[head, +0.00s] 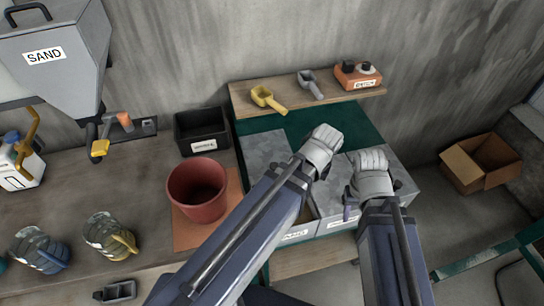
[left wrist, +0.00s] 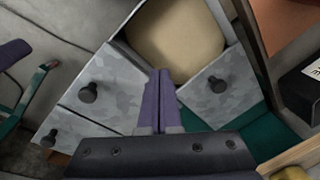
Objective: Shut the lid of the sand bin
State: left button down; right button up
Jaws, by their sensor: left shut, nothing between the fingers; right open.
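The bin with tan sand (left wrist: 175,38) stands open in the left wrist view. Its grey mottled lid (left wrist: 217,88), with a black knob, lies to one side of the opening; it also shows in the head view (head: 264,152). My left gripper (left wrist: 160,73) is shut and empty above the bin, its purple fingertips close to the lid's edge; I cannot tell whether they touch. In the head view my left wrist hides its fingers. My right gripper (head: 349,210) is open and empty by the right bin, partly hidden by its own wrist.
A grey lid (head: 402,165) covers the bin to the right. Behind is a wooden shelf (head: 330,97) with scoops and an orange box. A red bucket (head: 197,190) and black bin (head: 202,130) stand left. A cardboard box (head: 480,163) is at the right.

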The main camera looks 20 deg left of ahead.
pick_arm(q)
jog(key=w+a+r+n+t+p, duration=0.1)
jog(key=w+a+r+n, duration=0.1)
jog(key=w+a+n, duration=0.5)
jog(key=n+y+b, duration=0.1)
jog(key=n+b, duration=0.2)
jog(key=b, duration=0.6)
send_over(265, 158)
jog(key=d, duration=0.1)
jog(key=shift+t, duration=0.4)
jog(key=f, duration=0.8)
jog(key=shift+s+f, duration=0.25)
jog(key=shift+f, duration=0.15)
jog(key=shift+s+d+f, duration=0.1)
jog(key=shift+s+d, duration=0.1)
jog(key=d, duration=0.1)
jog(key=s+d, duration=0.1)
jog(key=s, duration=0.1)
jog(key=shift+d+r, duration=0.25)
jog(key=shift+d, duration=0.15)
jog(key=shift+f, duration=0.1)
